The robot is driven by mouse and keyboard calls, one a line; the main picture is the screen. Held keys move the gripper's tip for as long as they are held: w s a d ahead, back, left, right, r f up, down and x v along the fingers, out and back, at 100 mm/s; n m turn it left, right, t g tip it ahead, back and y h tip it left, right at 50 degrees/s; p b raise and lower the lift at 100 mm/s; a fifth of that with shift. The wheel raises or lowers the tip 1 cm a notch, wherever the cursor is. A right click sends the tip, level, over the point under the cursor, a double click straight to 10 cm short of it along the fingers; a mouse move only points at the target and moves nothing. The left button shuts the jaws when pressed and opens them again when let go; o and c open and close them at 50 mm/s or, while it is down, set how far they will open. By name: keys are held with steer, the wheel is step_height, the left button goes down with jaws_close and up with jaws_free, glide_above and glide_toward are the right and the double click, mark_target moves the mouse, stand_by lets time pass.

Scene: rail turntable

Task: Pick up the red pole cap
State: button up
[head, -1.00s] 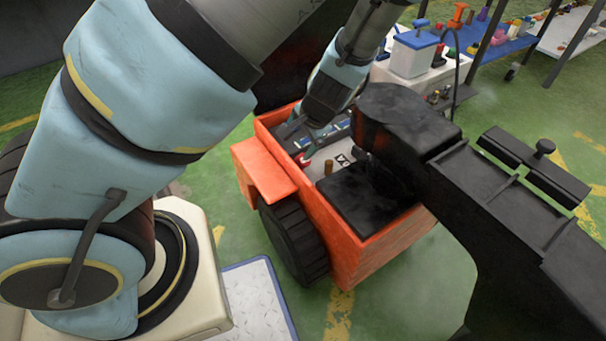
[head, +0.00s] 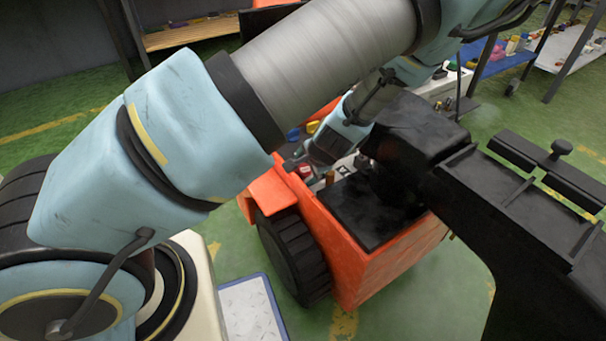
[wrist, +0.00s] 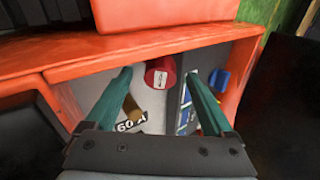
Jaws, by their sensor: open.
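The red pole cap (wrist: 160,74) sits inside an orange-walled compartment in the wrist view, near its far wall. A bit of red in the head view (head: 306,170) appears to be the same cap, mostly hidden by my arm. My gripper (wrist: 159,79) is open, its two teal fingers spread. The cap shows between and slightly beyond the fingertips. I cannot tell whether either finger touches it. In the head view my gripper is largely hidden at the orange cart (head: 385,265).
A brass-coloured post (wrist: 132,108) stands by the left finger, near a "60 A" label (wrist: 130,122). A blue cap (wrist: 219,80) lies beyond the right finger. Orange walls (wrist: 150,50) close in the compartment. A black cover (head: 370,208) lies over the cart's near part.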

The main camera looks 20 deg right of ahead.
mark_target(304, 170)
steer(key=shift+x, duration=1.05)
jaws_close()
steer(key=shift+r, duration=0.1)
step_height(304, 170, up, 10)
steer(key=p, duration=0.2)
steer(key=shift+p, duration=0.35)
